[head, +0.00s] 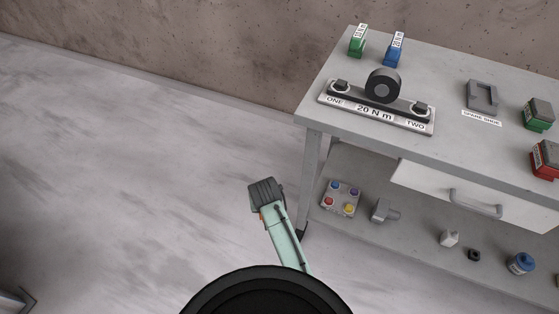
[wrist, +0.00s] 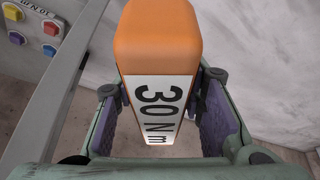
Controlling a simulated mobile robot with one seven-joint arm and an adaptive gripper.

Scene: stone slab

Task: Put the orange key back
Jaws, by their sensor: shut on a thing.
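The orange key (wrist: 158,40) is a rounded orange block with a white label reading "30 N m". In the wrist view it stands between the two purple-padded fingers of my gripper (wrist: 160,100), which is shut on it. Its far end is out of sight. In the head view my gripper (head: 266,196) is held over open floor, left of the bench. Only a small orange patch (head: 262,218) shows there beside the dark grey end.
The grey bench (head: 330,115) carries a plate (head: 375,113) marked "20 N m", ONE and TWO, a green key (head: 357,43), a blue key (head: 394,51), a "SPARE SHOE" piece (head: 482,97), and green and red blocks at right. A button box (head: 341,198) sits on the lower shelf.

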